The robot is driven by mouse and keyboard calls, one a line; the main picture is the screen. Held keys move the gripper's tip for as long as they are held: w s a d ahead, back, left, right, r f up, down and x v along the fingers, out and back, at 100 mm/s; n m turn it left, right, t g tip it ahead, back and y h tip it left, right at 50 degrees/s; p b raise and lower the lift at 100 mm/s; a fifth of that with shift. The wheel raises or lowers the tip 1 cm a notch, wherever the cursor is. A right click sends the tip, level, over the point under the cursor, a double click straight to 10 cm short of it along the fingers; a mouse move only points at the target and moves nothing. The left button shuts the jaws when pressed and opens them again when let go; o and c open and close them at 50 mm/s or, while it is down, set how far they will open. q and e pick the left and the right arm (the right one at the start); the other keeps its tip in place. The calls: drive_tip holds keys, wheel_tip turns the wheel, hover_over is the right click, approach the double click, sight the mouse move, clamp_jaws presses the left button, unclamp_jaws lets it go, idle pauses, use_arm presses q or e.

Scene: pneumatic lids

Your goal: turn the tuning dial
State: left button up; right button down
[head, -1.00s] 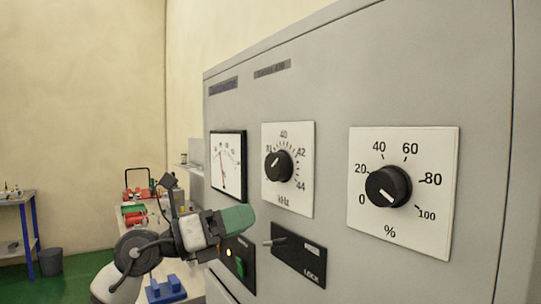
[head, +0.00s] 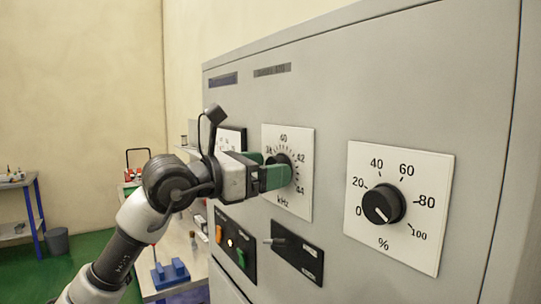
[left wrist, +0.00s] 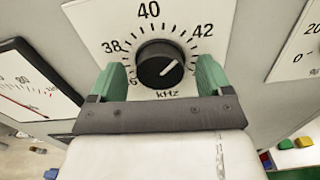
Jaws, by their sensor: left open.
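The tuning dial (head: 284,160) is a black round knob on a white plate marked kHz, on the grey cabinet front; it is partly hidden by my gripper in the head view. In the left wrist view the knob (left wrist: 158,65) shows fully, its white pointer line slanting to the upper right. My left gripper (head: 270,172) is open, its green fingers in front of the kHz plate. In the left wrist view the fingers (left wrist: 163,78) stand to either side of the knob with gaps visible; contact is not seen. My right gripper is not in view.
A % dial (head: 383,204) is to the right on the same cabinet (head: 450,80). A needle meter (left wrist: 35,85) is to the left. Below are a LOCK switch panel (head: 297,255) and a panel with coloured controls (head: 236,245). A bench with blue blocks (head: 170,273) stands left.

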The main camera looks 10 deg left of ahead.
use_arm(q)
drive_tip(key=shift+w+d+f, duration=0.1)
drive_tip(key=shift+w+d, duration=0.3)
drive_tip(key=shift+w, duration=0.05)
drive_tip(key=c, duration=0.9)
drive_tip(key=shift+a+n+b, duration=0.15)
drive_tip(key=shift+n+b, duration=2.35)
drive_tip(key=shift+n, duration=0.9)
drive_tip(key=shift+w, duration=0.1)
